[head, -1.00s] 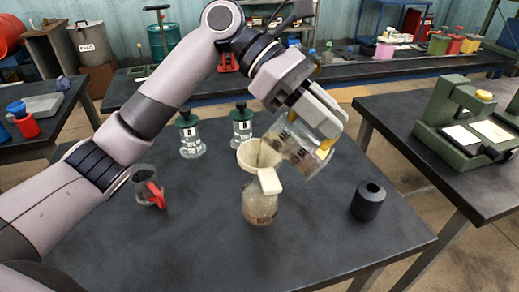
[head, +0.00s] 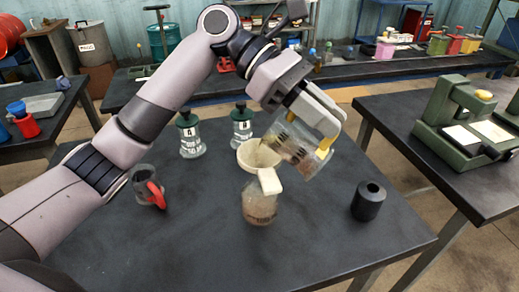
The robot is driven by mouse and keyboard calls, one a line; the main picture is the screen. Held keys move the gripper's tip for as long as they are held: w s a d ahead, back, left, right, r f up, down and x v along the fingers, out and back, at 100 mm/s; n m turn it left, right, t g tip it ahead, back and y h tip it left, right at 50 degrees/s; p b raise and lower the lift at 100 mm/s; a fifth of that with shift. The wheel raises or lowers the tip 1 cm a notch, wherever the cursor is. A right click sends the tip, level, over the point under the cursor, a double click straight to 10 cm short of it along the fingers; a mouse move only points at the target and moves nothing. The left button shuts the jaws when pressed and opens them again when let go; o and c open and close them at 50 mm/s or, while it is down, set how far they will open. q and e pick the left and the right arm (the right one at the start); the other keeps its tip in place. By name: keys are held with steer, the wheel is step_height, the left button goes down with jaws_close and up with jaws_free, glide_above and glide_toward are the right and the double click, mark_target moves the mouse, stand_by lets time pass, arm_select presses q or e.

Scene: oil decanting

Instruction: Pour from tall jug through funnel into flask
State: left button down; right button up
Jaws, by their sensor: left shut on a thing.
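My left gripper (head: 320,132) is shut on the tall jug (head: 294,147), a clear vessel with dark markings. The jug is tilted far over to the left, its mouth end at the rim of the funnel. The flask (head: 260,205) is clear with dark print and stands upright on the dark table. I cannot make out a stream between jug and funnel, nor the level in the flask. My right gripper is not in view.
Two clear bottles with dark green caps, a left one (head: 190,137) and a right one (head: 241,124), stand behind the funnel. A mug with a red handle (head: 147,187) is at left. A black cylinder (head: 368,201) is at right. The table front (head: 330,245) is clear.

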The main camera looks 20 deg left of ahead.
arm_select(q)
steer(key=shift+s+d+r+y, duration=0.1)
steer(key=shift+d+r+y, duration=0.1)
steer(key=shift+d+y, duration=0.3)
steer(key=shift+d+f+t+y, duration=0.25)
steer(key=shift+t+y, duration=0.05)
steer(key=shift+y, duration=0.6)
steer(key=shift+s+d+y, duration=0.1)
steer(key=shift+d+y, duration=0.1)
steer(key=shift+y, duration=0.1)
steer(key=shift+s+d+f+t+y, duration=0.15)
steer(key=shift+d+f+y, duration=0.35)
steer(key=shift+f, duration=0.25)
steer(key=shift+d+f+t+y, duration=0.1)
steer(key=shift+d+f+y, duration=0.35)
steer(key=shift+f+y, duration=0.25)
steer(key=shift+s+d+f+t+y, duration=0.15)
steer(key=shift+d+f+y, duration=0.35)
steer(key=shift+f, duration=0.25)
steer(key=shift+f, duration=0.1)
steer(key=d+f+t+y, duration=0.1)
steer(key=d+f+y, duration=0.2)
steer(key=f, duration=0.6)
steer(key=shift+s+d+f+n+y, duration=0.15)
steer(key=shift+s+f+n+y, duration=0.15)
steer(key=shift+y, duration=0.8)
